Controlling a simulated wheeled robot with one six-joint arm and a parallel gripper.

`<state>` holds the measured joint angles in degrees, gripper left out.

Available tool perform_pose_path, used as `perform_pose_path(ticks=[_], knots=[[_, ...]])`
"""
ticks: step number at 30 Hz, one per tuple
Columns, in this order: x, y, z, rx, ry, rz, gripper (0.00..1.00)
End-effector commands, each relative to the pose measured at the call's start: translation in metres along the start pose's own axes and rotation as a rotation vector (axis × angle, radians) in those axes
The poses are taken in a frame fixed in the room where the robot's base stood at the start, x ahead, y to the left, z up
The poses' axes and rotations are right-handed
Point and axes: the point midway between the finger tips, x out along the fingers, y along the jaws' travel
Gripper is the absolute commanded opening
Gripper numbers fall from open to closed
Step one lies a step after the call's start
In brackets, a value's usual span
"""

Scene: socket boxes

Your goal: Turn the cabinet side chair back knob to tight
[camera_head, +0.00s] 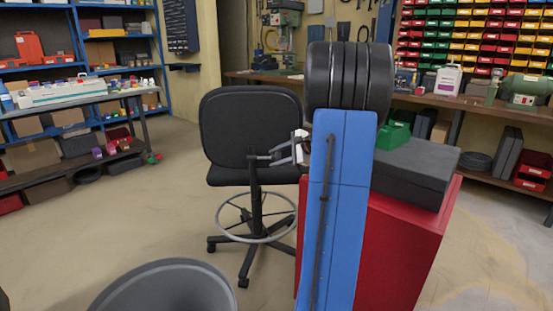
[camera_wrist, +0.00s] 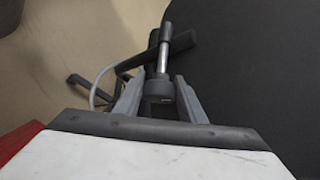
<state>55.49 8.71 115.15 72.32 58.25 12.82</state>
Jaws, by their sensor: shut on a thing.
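The black chair (camera_head: 250,122) stands left of the red cabinet (camera_head: 405,245), its backrest upright above a round foot ring. The chair back knob (camera_wrist: 159,88) is a dark, short cylinder on a metal shaft, low behind the backrest. My gripper (camera_head: 274,155) reaches in from the right at the chair's back post, below the backrest's middle. In the wrist view my gripper (camera_wrist: 158,80) has a grey finger on each side of the knob and is shut on it. The knob is too small in the head view to show how far it is turned.
A grey case (camera_head: 410,172) and a green object (camera_head: 393,135) lie on the cabinet. A grey bin (camera_head: 168,290) stands at the front. A workbench (camera_head: 70,112) with shelves is at left. The floor between bench and chair is clear.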

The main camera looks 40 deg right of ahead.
Motion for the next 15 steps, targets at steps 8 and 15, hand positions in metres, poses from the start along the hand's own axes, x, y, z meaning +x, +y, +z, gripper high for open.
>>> perform_pose_path(ticks=[8,15], knots=[[-0.0001,0.0004,-0.0002,0.001,0.001,0.000,0.44],[-0.0002,0.0002,-0.0003,0.000,0.001,-0.001,0.44]])
